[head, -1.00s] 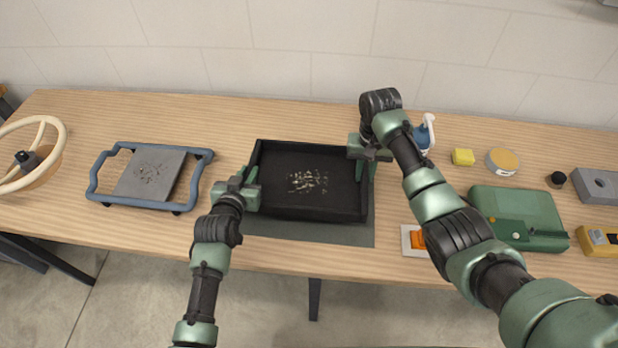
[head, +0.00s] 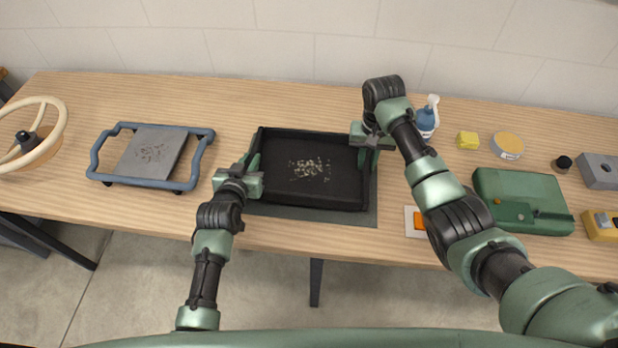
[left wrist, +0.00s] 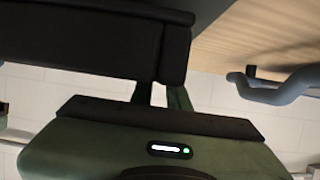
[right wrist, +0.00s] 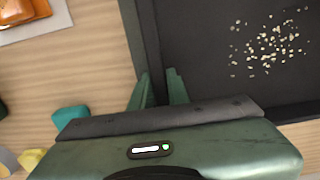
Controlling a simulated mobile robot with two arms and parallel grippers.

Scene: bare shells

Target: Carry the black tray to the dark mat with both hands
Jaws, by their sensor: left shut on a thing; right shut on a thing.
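The black tray (head: 275,182) is in the middle of the head view, level, with a patch of small pale bits (head: 309,169) on its floor. The dark mat (head: 330,216) shows as a strip along the tray's front and right; the tray hides the rest. I cannot tell whether the tray touches it. My left gripper (head: 251,166) is shut on the tray's left wall, and my right gripper (head: 369,152) on its right wall. The tray's dark wall also shows in the left wrist view (left wrist: 80,45), and its wall and floor in the right wrist view (right wrist: 205,50).
A blue-framed stand with a grey plate (head: 152,150) and a cream wheel (head: 55,130) are at left. At right are a spray bottle (head: 426,120), yellow block (head: 468,140), round tin (head: 508,146), green case (head: 525,200) and orange switch (head: 419,221). Bare wood lies left of the tray.

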